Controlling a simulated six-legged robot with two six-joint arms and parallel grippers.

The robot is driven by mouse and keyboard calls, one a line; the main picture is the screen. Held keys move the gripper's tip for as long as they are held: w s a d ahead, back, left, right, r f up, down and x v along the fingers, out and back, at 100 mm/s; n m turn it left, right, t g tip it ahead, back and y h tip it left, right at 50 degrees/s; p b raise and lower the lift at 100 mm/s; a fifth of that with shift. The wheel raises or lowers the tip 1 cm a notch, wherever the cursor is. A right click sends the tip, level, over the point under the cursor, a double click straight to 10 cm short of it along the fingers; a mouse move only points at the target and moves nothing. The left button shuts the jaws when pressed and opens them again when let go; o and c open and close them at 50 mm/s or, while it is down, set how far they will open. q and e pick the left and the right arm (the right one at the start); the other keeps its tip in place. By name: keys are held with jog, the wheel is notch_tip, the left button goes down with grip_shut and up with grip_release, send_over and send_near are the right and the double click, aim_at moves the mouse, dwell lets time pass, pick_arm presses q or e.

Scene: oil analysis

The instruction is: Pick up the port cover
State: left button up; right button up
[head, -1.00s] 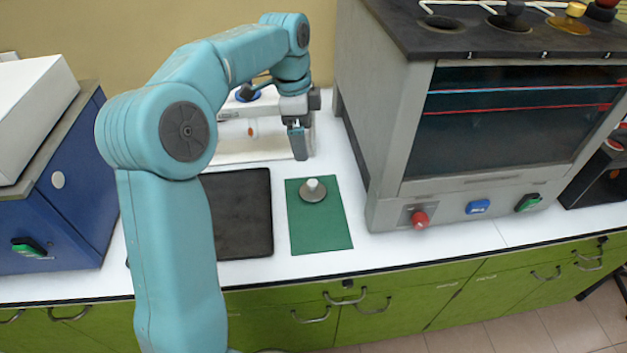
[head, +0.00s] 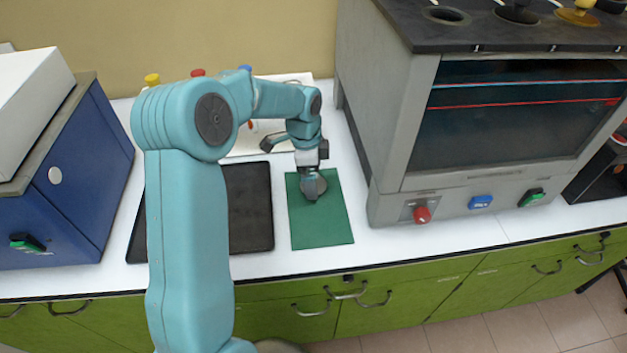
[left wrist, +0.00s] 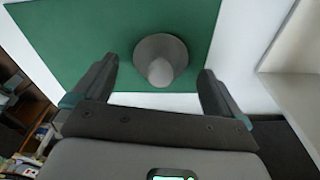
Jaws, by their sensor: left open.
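The port cover (left wrist: 160,60) is a grey disc with a pale upright knob. It lies on a green mat (head: 322,228), which also fills the upper part of the left wrist view (left wrist: 75,30). My left gripper (head: 313,190) points down just above the cover and hides most of it in the head view. In the left wrist view, the left gripper (left wrist: 155,82) is open, with one finger on each side of the knob and gaps between. Nothing is held. My right gripper is not in view.
A black tray (head: 250,205) lies left of the mat. A grey machine (head: 400,130) with a red knob and dark window stands close on the right. A blue box (head: 70,190) is at the left. White counter is free in front of the mat.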

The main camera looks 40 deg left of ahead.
pick_arm(q)
jog(key=shift+w+f, duration=0.15)
jog(key=shift+f, duration=0.6)
jog(key=shift+s+d+r, duration=0.1)
jog(key=shift+s+r, duration=0.05)
jog(key=shift+s, duration=0.05)
jog(key=shift+w, duration=0.15)
jog(key=c, duration=0.9)
jog(key=shift+c, duration=1.2)
